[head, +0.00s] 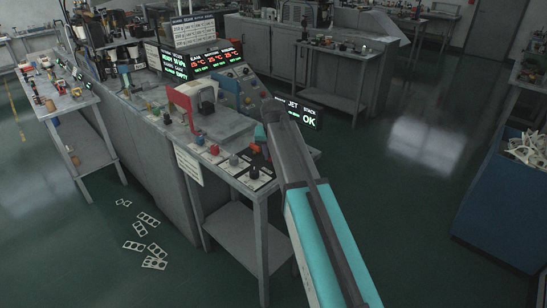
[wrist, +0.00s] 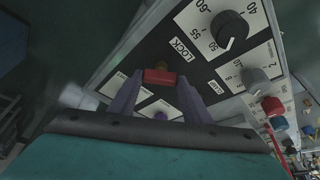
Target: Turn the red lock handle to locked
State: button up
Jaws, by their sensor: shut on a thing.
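The red lock handle (wrist: 158,77) shows in the wrist view on a dark panel, just left of a white "LOCK" label (wrist: 181,49). My gripper (wrist: 158,84) has its two purple-grey fingers on either side of the handle and is shut on it. A small brownish-yellow part shows just above the handle. In the head view my gripper end (head: 259,142) is at the right end of the bench panel, with the handle too small and covered to make out clearly. I cannot tell the handle's exact angle.
Beside the handle on the panel are a black dial (wrist: 229,30), a grey knob (wrist: 255,79) and a red knob (wrist: 271,105). A red-framed press (head: 184,101) stands left of my arm. A "JET STACK OK" display (head: 304,112) stands behind it.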

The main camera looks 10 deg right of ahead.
jog(key=m, duration=0.2)
jog(key=m+g+h+b, duration=0.1)
jog(key=m, duration=0.1)
jog(key=shift+a+f+m+h, duration=0.2)
jog(key=shift+m+h, duration=0.1)
jog(key=shift+m, duration=0.1)
jog(key=shift+r+m+g+h+b, duration=0.1)
jog(key=shift+m+g+h+b, duration=0.4)
jog(key=shift+m, duration=0.9)
jog(key=o, duration=1)
jog(key=shift+o, duration=0.2)
jog(key=shift+r, duration=0.1)
jog(key=shift+r, duration=0.1)
